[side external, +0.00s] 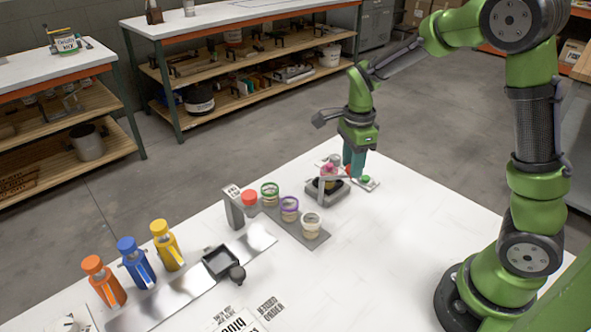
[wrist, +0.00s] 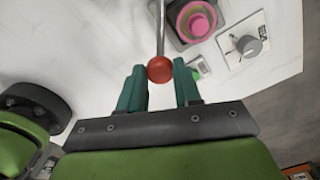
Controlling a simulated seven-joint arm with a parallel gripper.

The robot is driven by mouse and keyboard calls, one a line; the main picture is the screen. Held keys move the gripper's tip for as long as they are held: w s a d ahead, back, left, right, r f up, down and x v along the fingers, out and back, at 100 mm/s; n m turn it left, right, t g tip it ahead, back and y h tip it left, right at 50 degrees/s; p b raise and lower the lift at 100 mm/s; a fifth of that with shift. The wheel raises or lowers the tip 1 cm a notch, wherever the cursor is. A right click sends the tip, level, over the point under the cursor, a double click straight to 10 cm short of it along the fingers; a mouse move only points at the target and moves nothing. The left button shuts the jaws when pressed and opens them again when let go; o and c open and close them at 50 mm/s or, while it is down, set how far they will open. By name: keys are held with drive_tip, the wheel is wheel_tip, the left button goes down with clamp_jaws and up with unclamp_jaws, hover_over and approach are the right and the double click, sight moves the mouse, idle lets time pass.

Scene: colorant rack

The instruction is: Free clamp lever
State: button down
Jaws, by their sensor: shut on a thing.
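The clamp lever (wrist: 160,35) is a thin metal rod ending in a red ball knob (wrist: 160,69). In the wrist view the knob sits between the two teal fingertips of my gripper (wrist: 160,75), which is shut on it. In the side view my gripper (side external: 354,163) points down at the clamp station (side external: 325,197), on its right side. A pink round piece (wrist: 197,20) sits inside the dark ring of the clamp station in the wrist view. In the side view my fingers mostly hide the lever.
A row of cups with coloured rims (side external: 289,208) stands on a grey strip left of the clamp station. Orange, blue and yellow bottles (side external: 131,263) stand at the left. A small plate with a grey knob (wrist: 248,45) lies right of the clamp. The table's front right is clear.

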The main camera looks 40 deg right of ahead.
drive_tip(key=shift+s+a+m, duration=0.45)
drive_tip(key=shift+a+m, duration=0.35)
drive_tip(key=shift+m, duration=0.8)
drive_tip(key=shift+s+a+m, duration=0.5)
drive_tip(key=shift+a+m, duration=0.35)
drive_tip(key=shift+m, duration=0.75)
drive_tip(key=shift+s+a+m, duration=0.45)
drive_tip(key=shift+a+m, duration=0.35)
drive_tip(key=shift+m, duration=0.8)
drive_tip(key=shift+a, duration=0.1)
drive_tip(key=c, duration=0.8)
unclamp_jaws()
drive_tip(key=shift+r, duration=0.1)
wheel_tip(320, 180, up, 17)
drive_tip(key=shift+f, duration=0.1)
